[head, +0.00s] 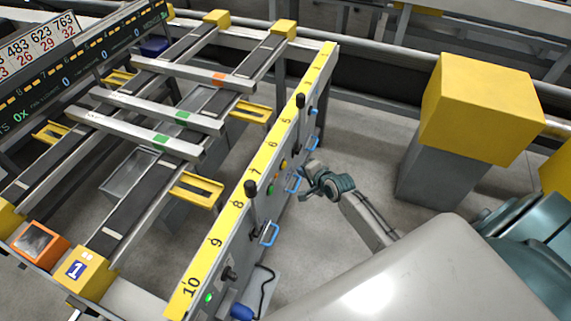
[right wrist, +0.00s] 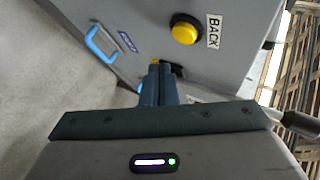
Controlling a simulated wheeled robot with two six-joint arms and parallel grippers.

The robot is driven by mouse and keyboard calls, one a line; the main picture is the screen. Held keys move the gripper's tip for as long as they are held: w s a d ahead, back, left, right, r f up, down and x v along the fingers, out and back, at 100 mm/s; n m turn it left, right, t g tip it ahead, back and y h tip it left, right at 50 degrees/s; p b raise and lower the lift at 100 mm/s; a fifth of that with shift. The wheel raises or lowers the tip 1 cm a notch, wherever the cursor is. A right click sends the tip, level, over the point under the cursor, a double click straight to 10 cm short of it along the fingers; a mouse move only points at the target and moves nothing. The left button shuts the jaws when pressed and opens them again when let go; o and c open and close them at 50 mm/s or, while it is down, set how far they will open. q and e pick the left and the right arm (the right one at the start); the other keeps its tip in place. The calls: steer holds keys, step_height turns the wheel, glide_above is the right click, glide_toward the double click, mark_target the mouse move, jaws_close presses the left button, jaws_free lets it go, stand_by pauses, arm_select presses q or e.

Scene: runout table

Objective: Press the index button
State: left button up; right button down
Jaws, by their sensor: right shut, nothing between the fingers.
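The grey side panel (head: 259,200) of the runout table carries several small buttons. They include a green one (head: 271,188) and a yellow one (head: 283,163). I cannot read an index label on any of them. In the right wrist view a round yellow button (right wrist: 186,29) has a label reading BACK. My right gripper (head: 304,186) is shut and empty, close to the panel near a blue handle. In the right wrist view its closed fingers (right wrist: 159,82) point at the panel and cover part of it; a sliver of yellow shows at their tips. My left gripper is out of view.
Blue handles (head: 269,234) and black knobs (head: 251,188) stick out from the panel. A numbered yellow strip (head: 230,210) runs along its top. A grey post with a yellow block (head: 480,105) stands at right. Floor between post and panel is clear.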

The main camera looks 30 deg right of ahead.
steer(key=shift+s+d, duration=0.9)
steer(key=shift+s, duration=0.1)
steer(key=s+f+n+g+h, duration=0.1)
steer(key=s+f+n+g, duration=0.2)
steer(key=s+f, duration=0.75)
steer(key=s+f+n+g+h, duration=0.1)
steer(key=s+f+n+g, duration=0.15)
steer(key=s+f, duration=0.85)
steer(key=s+a+f+n+g, duration=0.1)
steer(key=s+a+f+n, duration=0.1)
steer(key=s+f, duration=0.3)
steer(key=s+a+f+n+g, duration=0.2)
steer(key=s+f+n, duration=0.3)
steer(key=s, duration=0.8)
steer(key=s+a+f+n+g, duration=0.2)
steer(key=s+f+n, duration=0.1)
steer(key=s+f, duration=0.4)
steer(key=shift+s, duration=1)
stand_by(0.5)
